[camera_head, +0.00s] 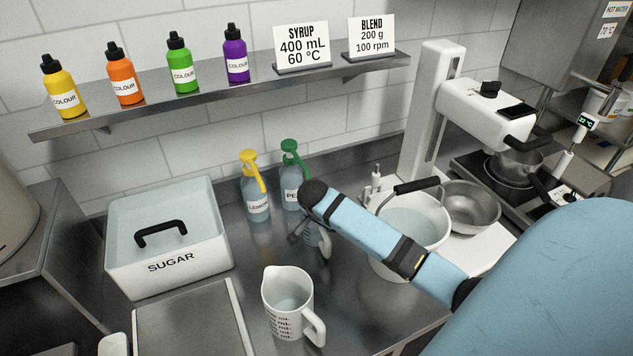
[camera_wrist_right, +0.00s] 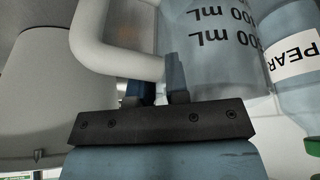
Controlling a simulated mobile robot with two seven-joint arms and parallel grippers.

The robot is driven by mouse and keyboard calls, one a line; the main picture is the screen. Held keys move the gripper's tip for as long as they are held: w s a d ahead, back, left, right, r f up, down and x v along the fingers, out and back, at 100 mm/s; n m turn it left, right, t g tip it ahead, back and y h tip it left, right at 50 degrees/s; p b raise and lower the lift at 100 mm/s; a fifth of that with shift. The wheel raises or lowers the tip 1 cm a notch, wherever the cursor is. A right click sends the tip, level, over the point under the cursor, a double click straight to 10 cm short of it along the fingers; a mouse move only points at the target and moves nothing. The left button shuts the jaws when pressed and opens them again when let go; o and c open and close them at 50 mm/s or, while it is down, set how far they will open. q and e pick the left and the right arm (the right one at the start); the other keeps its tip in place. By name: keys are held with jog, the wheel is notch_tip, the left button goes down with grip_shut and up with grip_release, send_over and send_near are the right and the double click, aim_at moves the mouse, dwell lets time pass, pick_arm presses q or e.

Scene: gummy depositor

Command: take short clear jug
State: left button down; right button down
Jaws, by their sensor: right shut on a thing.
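A clear jug (camera_wrist_right: 210,55) with dark mL marks and a pale handle (camera_wrist_right: 95,35) fills the top of the right wrist view. My right gripper (camera_wrist_right: 160,85) is shut on the jug's handle, its two blue fingers beside the jug wall. In the head view my right gripper (camera_head: 297,236) is at the middle of the counter, and only part of the jug (camera_head: 320,240) shows behind my arm. Whether it touches the counter is hidden. Another jug (camera_head: 290,300), whitish with mL marks, stands upright nearer the front. My left gripper is not in view.
The pear bottle (camera_head: 291,185) with a green pump stands close behind the held jug, beside the lemon bottle (camera_head: 256,200). The sugar bin (camera_head: 165,240) is at left. A white bucket (camera_head: 415,222) and a steel bowl (camera_head: 470,207) are at right. A shelf (camera_head: 215,92) runs above.

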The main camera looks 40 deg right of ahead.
dwell(0.3)
jog(key=shift+r, duration=0.6)
notch_tip(320, 180, up, 2)
jog(key=shift+r+b, duration=0.1)
jog(key=shift+b, duration=0.5)
jog(key=s+a+b, duration=0.1)
jog(key=s+a, duration=0.1)
jog(key=s, duration=0.6)
jog(key=s+a+b, duration=0.1)
jog(key=s+a, duration=0.2)
jog(key=s, duration=0.6)
jog(key=shift+a+b, duration=0.25)
jog(key=shift+b, duration=0.05)
jog(key=shift+r, duration=0.1)
